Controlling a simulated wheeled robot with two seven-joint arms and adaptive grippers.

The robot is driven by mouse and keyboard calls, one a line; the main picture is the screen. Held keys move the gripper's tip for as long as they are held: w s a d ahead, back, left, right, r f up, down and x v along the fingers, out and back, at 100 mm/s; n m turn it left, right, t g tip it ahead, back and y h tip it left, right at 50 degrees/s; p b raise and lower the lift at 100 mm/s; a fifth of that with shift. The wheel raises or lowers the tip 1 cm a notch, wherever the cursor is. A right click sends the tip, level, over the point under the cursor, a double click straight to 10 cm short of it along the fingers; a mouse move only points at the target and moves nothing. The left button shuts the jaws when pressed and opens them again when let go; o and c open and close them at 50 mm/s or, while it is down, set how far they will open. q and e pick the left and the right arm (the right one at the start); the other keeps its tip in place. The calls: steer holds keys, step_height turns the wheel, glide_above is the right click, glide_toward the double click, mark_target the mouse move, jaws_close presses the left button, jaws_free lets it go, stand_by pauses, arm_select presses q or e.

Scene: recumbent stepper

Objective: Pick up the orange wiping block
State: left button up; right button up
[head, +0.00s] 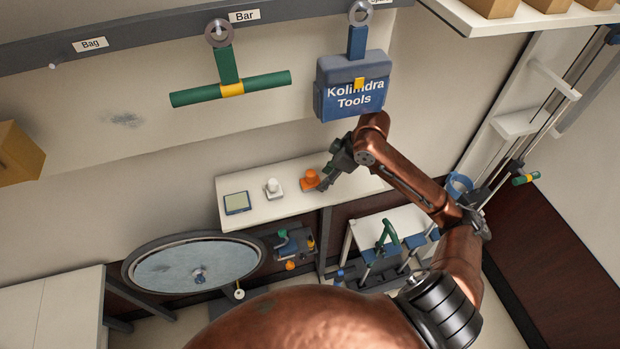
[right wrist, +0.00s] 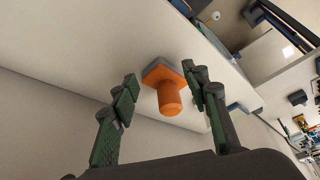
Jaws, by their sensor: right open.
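The orange wiping block (head: 310,179) stands on a narrow white shelf (head: 250,219), with a knob-like orange handle on a base. In the right wrist view the block (right wrist: 169,92) shows its orange handle and a grey layer on the shelf side. My right gripper (head: 325,183) is just right of the block in the head view. In the right wrist view its two green fingers (right wrist: 160,95) are apart, one on each side of the block, with gaps visible. It holds nothing. My left gripper is in neither view.
A white block with a knob (head: 273,188) and a small device with a greenish screen (head: 237,203) stand left on the shelf. Above hang a blue Kolindra Tools bag (head: 354,87) and a green bar (head: 231,89). An oval mirror-like disc (head: 194,265) is below.

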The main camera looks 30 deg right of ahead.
mark_target(313, 172)
steer(key=shift+w+a+r+p, duration=0.25)
steer(key=shift+w+a+p, duration=0.2)
steer(key=shift+w+a, duration=0.4)
steer(key=shift+w+a+f+p, duration=0.65)
steer(key=shift+w+a, duration=0.3)
steer(key=shift+f, duration=0.1)
steer(key=shift+s+d, duration=0.15)
steer(key=shift+s, duration=0.05)
steer(key=shift+c, duration=0.8)
steer(key=shift+w, duration=0.15)
steer(key=c, duration=0.3)
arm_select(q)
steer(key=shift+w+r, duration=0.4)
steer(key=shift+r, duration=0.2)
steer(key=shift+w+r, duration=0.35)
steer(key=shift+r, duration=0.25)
arm_select(e)
jaws_close()
